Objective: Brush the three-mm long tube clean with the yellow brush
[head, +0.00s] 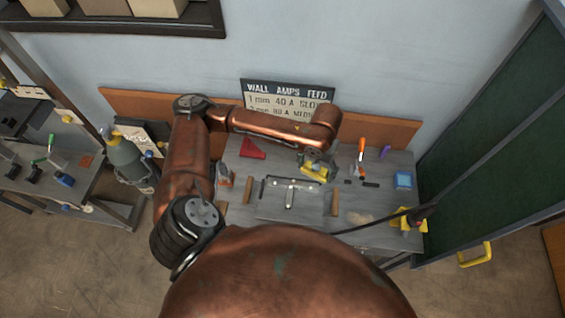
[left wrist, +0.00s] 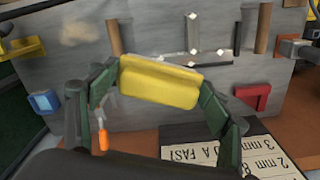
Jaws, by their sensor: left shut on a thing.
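My left gripper (head: 316,160) is over the back middle of the bench, shut on the yellow brush (head: 314,174). In the left wrist view the brush (left wrist: 160,82) spans between the two green fingers, its bristles not visible. A T of metal tubes (head: 291,188) lies on a grey plate at the bench's middle, in front of the gripper. It also shows in the left wrist view (left wrist: 193,34), beyond the brush. The brush appears apart from the tubes. I cannot tell which piece is the three-mm long tube. My right gripper is not in view.
Brown bars (head: 334,203) flank the plate. A red angled piece (head: 252,149), an orange-handled tool (head: 361,147) and a blue box (head: 403,180) lie around. A chart (head: 287,98) stands behind. A black cable (head: 375,223) crosses the front right to a yellow holder (head: 408,221).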

